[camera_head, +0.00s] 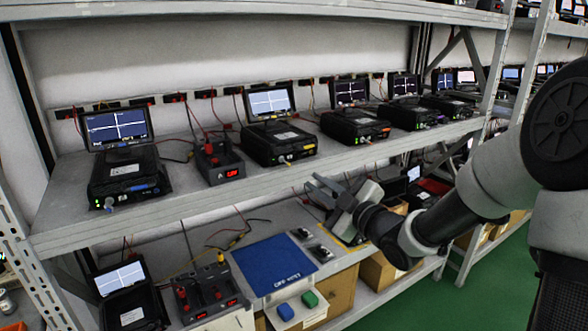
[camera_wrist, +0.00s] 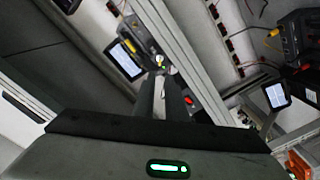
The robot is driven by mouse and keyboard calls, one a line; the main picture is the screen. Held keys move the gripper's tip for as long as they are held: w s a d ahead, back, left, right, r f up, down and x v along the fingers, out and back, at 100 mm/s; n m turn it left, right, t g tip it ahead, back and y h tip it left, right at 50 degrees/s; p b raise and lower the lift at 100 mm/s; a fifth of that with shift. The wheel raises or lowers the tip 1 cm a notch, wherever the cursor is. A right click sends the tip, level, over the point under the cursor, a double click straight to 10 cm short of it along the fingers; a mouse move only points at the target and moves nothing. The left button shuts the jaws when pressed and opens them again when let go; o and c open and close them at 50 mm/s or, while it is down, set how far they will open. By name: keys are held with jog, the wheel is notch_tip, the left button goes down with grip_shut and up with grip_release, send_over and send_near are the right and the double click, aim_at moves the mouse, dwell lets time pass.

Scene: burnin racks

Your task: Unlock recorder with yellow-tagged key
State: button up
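Several black recorders with screens line the upper shelf. One (camera_head: 280,143) has a yellow mark on its front edge. The leftmost recorder (camera_head: 130,178) has a blue mark, green lights and a small grey knob. My gripper (camera_head: 316,186) is in front of the upper shelf's edge, low and right of the yellow-marked recorder and apart from it. I cannot make out a yellow-tagged key.
A power supply with a red display (camera_head: 219,163) stands left of the yellow-marked recorder. Thin cables run behind. Green floor is clear at right.

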aim_at(289, 164)
jog(key=x, duration=1.1)
grip_shut()
jog(key=shift+m, duration=0.3)
jog(key=m, duration=0.3)
jog(key=shift+m, duration=0.3)
jog(key=m+p, duration=0.1)
jog(key=m, duration=0.3)
jog(key=shift+m+p, duration=0.3)
jog(key=shift+p, duration=0.05)
jog(key=m+p, duration=0.2)
jog(key=m, duration=0.3)
jog(key=shift+m+p, duration=0.8)
jog(key=shift+m, duration=1.2)
jog(key=shift+f, duration=0.1)
